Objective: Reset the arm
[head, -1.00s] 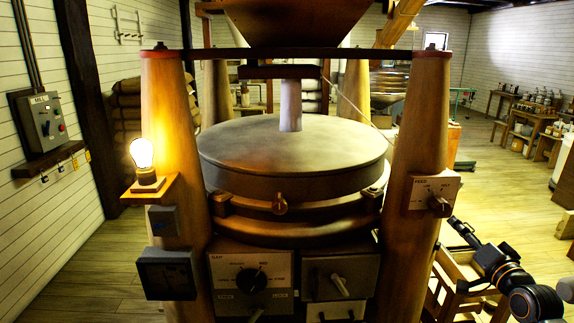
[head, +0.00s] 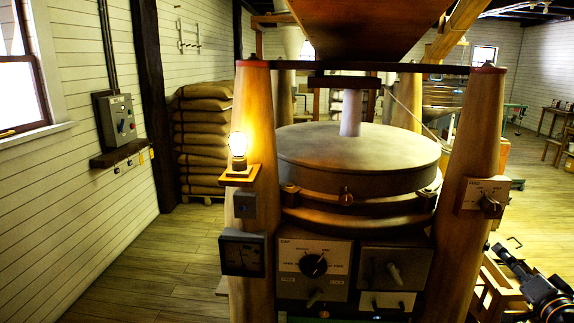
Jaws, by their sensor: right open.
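My right arm enters at the lower right edge, with its dark right gripper (head: 508,246) pointing up and left. Its fingers are spread and nothing shows between them. It is below and a little right of the feed panel (head: 484,194), whose dark knob (head: 490,206) is on the mill's right wooden post. The gripper appears apart from the knob. My left gripper is out of view.
The round millstone housing (head: 358,158) stands between two posts under a wooden hopper (head: 370,25). A lit bulb (head: 238,148) sits on the left post's shelf. Stacked sacks (head: 203,135) stand behind left. A wooden frame (head: 494,290) stands near my right arm. Left floor (head: 145,270) is clear.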

